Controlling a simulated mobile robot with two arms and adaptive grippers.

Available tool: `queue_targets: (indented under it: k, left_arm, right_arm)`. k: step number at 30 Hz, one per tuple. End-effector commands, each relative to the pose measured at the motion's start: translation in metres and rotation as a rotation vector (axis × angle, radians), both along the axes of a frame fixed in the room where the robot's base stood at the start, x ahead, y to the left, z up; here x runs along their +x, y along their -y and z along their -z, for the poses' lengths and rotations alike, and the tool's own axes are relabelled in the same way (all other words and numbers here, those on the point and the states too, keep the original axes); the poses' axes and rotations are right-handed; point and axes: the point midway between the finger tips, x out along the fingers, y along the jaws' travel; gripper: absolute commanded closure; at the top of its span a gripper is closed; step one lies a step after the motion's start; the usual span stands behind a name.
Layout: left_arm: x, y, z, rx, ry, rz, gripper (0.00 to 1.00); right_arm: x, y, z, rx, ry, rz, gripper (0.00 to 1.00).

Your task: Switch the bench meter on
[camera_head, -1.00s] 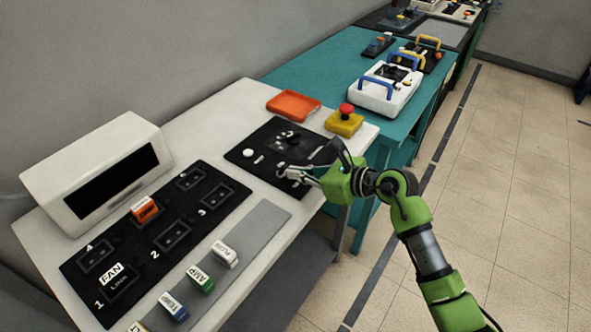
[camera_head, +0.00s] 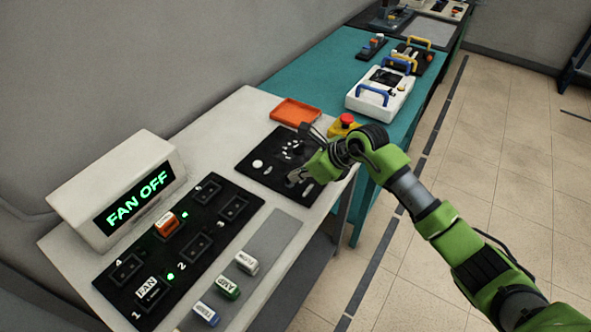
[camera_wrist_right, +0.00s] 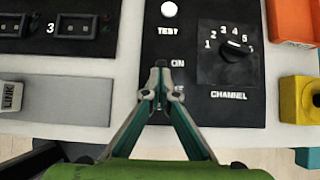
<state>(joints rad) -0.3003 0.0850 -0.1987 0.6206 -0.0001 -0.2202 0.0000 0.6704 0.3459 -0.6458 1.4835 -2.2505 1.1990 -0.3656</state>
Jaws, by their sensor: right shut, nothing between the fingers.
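The bench meter is a white box (camera_head: 74,207) at the left of the head view. Its screen (camera_head: 135,198) is lit and reads FAN OFF in green. My right gripper (camera_head: 295,178) is over the near part of the black control panel (camera_head: 258,176). In the wrist view the shut, empty fingertips (camera_wrist_right: 162,70) are at the ON label (camera_wrist_right: 178,62) on the panel (camera_wrist_right: 215,112), and they hide the switch there. I cannot tell whether they touch it. A white TEST button (camera_wrist_right: 168,9) and a CHANNEL dial (camera_wrist_right: 233,47) are farther along. My left gripper is out of view.
A black socket board (camera_head: 203,268) holds a FAN block (camera_head: 147,286), an orange block (camera_head: 166,223) and green lights (camera_head: 170,276). Several labelled blocks line a grey strip (camera_head: 272,236). An orange tray (camera_head: 297,112) and a red-topped yellow button box (camera_head: 344,126) stand behind the panel.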

Motion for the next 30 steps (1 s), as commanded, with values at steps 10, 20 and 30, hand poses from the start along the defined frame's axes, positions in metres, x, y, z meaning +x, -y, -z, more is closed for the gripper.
queue_targets:
  k: [10,20,30]
  left_arm:
    - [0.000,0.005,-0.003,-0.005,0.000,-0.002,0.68]
    - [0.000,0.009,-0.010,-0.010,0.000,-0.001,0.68]
    - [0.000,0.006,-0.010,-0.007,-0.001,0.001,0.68]
  right_arm:
    - [0.002,-0.003,-0.001,-0.057,-0.042,0.000,1.00]
    - [0.002,-0.003,-0.014,-0.056,-0.042,0.000,1.00]
    - [0.002,-0.003,-0.016,-0.056,-0.042,0.000,1.00]
